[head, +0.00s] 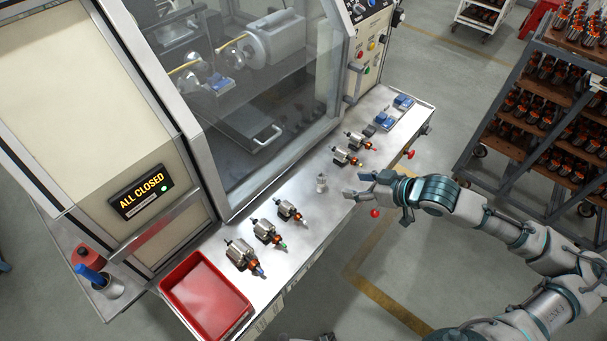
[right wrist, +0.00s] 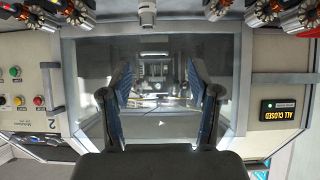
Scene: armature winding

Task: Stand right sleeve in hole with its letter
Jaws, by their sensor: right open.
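A small pale metal sleeve (head: 321,183) stands upright on the steel bench (head: 312,218), between two groups of armatures. I cannot tell whether it sits in a hole, and no letter on it is legible. A similar pale cylinder (right wrist: 147,13) shows at the top edge of the right wrist view. My right gripper (head: 359,187) is at the bench's front edge, just right of the sleeve and apart from it. Its two fingers (right wrist: 158,82) are spread and empty in the right wrist view.
Armatures (head: 241,254) stand left of the sleeve, and two more (head: 346,156) stand right of it. A red tray (head: 168,286) is at the left end, blue-topped parts (head: 403,101) at the right end. The glass machine door (head: 265,120) rises behind. Red knobs (head: 375,213) line the front.

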